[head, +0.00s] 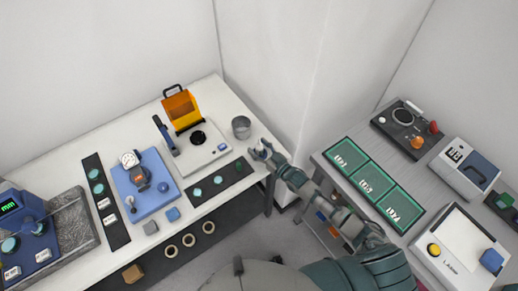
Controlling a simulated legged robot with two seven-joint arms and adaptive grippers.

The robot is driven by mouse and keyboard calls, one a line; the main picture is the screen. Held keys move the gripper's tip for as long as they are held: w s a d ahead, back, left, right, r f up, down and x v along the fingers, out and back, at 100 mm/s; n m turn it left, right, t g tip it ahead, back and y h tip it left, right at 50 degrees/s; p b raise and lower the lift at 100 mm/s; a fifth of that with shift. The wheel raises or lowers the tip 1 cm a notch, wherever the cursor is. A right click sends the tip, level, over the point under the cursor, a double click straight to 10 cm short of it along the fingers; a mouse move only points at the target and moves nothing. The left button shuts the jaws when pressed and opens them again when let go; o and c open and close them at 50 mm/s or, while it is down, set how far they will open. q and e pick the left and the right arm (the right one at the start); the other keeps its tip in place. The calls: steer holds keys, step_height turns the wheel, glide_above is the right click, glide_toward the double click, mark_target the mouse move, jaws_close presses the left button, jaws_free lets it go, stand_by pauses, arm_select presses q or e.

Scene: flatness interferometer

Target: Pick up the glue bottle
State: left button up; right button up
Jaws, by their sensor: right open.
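My right arm reaches from the lower right to the right end of the white bench (105,142). My right gripper (260,150) is open at that bench's right edge, just below the metal cup and right of the dark strip. A small pale patch shows at its fingertips. I cannot tell whether this is the glue bottle or part of the gripper. No glue bottle can be made out clearly elsewhere. My left gripper is not in view.
A metal cup (241,127) and a device with a raised orange cover (181,108) stand close by. A blue plate (146,185) carries a gauge. Green trays (374,184) lie on the grey right table.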

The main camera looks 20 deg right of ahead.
mark_target(259, 145)
steer(key=shift+s, duration=0.1)
jaws_close()
steer(key=shift+r, duration=0.45)
steer(key=r, duration=0.2)
steer(key=shift+s+a+r, duration=0.15)
steer(key=shift+s+r, duration=0.2)
steer(key=shift+s, duration=0.05)
steer(key=s+a, duration=0.2)
steer(key=s, duration=0.5)
steer(key=s+a+r, duration=0.1)
steer(key=s+a, duration=0.2)
steer(key=s, duration=0.4)
steer(key=shift+s+r, duration=0.15)
steer(key=shift+r, duration=0.1)
steer(key=shift+a, duration=0.1)
